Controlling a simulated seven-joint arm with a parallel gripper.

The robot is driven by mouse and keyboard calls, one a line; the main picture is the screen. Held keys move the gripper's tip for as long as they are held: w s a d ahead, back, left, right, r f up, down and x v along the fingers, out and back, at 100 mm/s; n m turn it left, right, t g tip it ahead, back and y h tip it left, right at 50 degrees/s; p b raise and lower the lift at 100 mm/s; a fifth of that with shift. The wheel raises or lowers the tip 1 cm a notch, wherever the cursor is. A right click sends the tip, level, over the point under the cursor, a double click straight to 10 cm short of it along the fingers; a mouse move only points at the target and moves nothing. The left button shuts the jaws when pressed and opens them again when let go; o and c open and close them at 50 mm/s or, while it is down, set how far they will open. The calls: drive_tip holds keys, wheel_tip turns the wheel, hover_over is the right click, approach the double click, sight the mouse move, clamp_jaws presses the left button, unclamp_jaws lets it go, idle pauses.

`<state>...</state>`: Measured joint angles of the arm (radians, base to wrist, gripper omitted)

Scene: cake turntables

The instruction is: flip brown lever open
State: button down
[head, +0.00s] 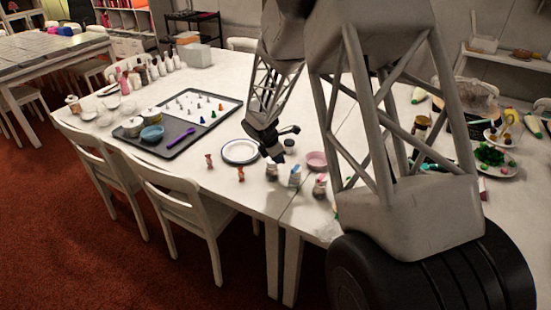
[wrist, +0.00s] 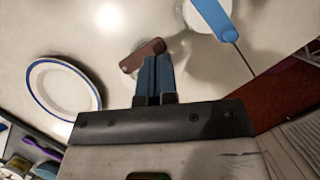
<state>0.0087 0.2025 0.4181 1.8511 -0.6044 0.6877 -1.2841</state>
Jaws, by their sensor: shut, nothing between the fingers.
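The brown lever (wrist: 141,56) lies at the fingertips of my gripper (wrist: 157,62) in the wrist view, slanting from upper right to lower left. The shut, empty blue-grey fingers overlap its right part; I cannot tell whether they touch it. In the head view my gripper (head: 278,157) is low over the table, just above a small light container (head: 271,172). The brown lever is too small to make out there.
A blue lever (wrist: 212,17) on a white round top is right of the fingers. A small bottle with blue (head: 295,175) and one with a red-pink top (head: 320,186) stand close by. A blue-rimmed plate (head: 240,152) and pink bowl (head: 317,161) are near.

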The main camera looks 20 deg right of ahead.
drive_tip(key=shift+w, duration=0.2)
drive_tip(key=shift+w+a, duration=0.15)
drive_tip(key=shift+w, duration=0.45)
idle(0.4)
drive_tip(key=shift+s+a, duration=0.15)
drive_tip(key=shift+a, duration=1)
drive_tip(key=shift+s+a+r, duration=0.1)
drive_tip(key=shift+a+r, duration=0.15)
drive_tip(key=shift+a, duration=0.75)
drive_tip(key=v, duration=0.9)
drive_tip(key=shift+r, duration=0.25)
